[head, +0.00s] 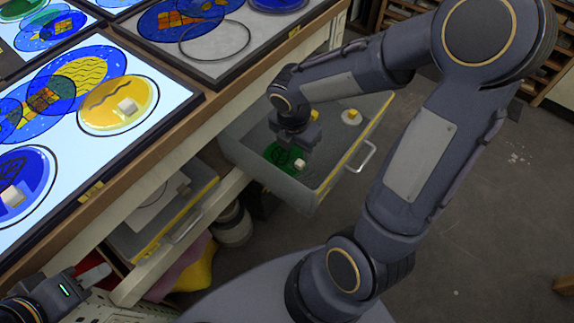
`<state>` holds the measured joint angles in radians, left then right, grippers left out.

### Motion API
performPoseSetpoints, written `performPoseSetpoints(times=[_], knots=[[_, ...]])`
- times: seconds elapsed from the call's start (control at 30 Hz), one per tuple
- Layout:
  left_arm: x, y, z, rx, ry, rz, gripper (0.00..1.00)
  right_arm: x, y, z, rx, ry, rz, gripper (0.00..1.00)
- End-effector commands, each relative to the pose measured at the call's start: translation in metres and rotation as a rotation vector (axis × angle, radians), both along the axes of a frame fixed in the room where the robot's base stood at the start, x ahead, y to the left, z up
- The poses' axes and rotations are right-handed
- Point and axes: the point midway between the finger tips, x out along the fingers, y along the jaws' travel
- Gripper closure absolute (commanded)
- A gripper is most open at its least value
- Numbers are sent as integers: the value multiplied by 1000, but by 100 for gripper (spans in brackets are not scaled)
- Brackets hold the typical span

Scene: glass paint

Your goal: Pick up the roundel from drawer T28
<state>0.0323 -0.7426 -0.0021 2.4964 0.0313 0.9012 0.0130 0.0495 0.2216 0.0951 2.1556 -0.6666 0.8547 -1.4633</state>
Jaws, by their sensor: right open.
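A pulled-out grey drawer (242,160) with a yellow-edged front is at the centre; no label on it is readable. In it lies a green roundel (277,155) with dark lines and a pale block-shaped knob (300,164). My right gripper (296,148) points down over this drawer, just above the green roundel, open and apparently empty. It hides part of the roundel; contact cannot be told. My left gripper (92,276) is at the lower left, away from the drawer, and only partly in view.
Another small pale round piece (352,117) sits further back in the drawer. A second open drawer (207,190) is at the left. Light tables with painted roundels, one yellow (100,112), stand above the drawers. Grey floor (480,220) lies clear at the right.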

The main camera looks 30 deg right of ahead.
Motion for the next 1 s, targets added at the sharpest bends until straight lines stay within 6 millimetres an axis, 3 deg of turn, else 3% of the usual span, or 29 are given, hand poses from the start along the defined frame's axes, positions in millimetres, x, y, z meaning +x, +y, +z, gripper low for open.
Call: performPoseSetpoints(times=[0.53, 0.83, 1.0], knots=[[0, 0, -33, 0, 0, 0, 64, 1, -11, -67, 2, 3, -3, 55], [0, 0, -33, 0, 0, 0, 64, 1, -12, -71, 1, 0, -3, 55], [0, 0, -33, 0, 0, 0, 64, 1, -12, -71, 2, 0, -3, 77]])
